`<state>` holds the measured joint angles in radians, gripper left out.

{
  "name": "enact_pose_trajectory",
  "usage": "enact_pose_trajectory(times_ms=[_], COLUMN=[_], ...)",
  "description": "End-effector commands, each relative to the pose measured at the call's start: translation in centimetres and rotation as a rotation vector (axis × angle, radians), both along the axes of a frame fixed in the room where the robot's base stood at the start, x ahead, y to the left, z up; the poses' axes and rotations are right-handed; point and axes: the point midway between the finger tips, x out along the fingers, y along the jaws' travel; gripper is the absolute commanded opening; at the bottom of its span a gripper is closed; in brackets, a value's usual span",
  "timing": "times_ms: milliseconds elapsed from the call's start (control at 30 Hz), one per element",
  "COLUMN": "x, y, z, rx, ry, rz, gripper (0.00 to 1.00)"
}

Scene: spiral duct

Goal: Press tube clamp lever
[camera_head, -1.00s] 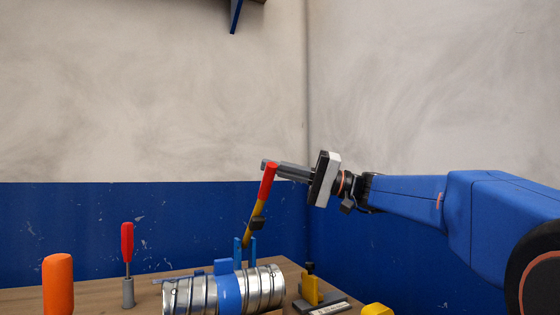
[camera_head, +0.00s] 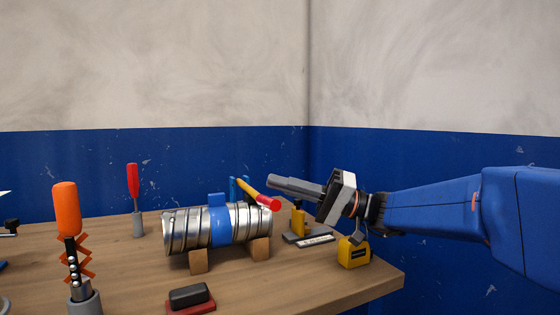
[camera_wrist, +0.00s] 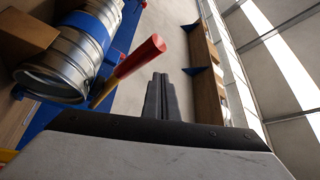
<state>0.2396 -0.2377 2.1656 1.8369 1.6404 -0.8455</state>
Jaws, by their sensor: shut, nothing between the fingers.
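The clamp lever (camera_head: 258,194) has a yellow shaft and a red tip. It leans down and to the right from the blue clamp (camera_head: 221,222) around a silver spiral duct (camera_head: 187,230). My gripper (camera_head: 270,183) is shut and empty, with its fingertips just above and beside the lever in the head view. In the wrist view the red-tipped lever (camera_wrist: 140,58) lies left of my shut fingers (camera_wrist: 160,80), and the duct (camera_wrist: 68,72) is at the upper left. I cannot tell whether the fingers touch the lever.
The duct rests on wooden blocks (camera_head: 199,261) on a wooden table (camera_head: 330,280). An orange-handled tool (camera_head: 66,210) and a red-handled tool (camera_head: 133,181) stand at left. A yellow tape measure (camera_head: 353,252) lies below my wrist. A black-and-red block (camera_head: 190,297) lies in front.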

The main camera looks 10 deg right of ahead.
Motion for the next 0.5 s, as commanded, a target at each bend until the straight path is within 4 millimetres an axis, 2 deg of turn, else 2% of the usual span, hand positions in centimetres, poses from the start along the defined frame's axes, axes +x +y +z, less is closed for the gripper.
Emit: enact_pose_trajectory(times_ms=[200,500], x=[-0.3,-0.4], y=[-0.1,-0.1], z=[-2.5,-4.2], rx=[0.000,-0.004], ry=[0.001,0.009], rz=[-0.001,0.002], gripper=[0.00,0.00])
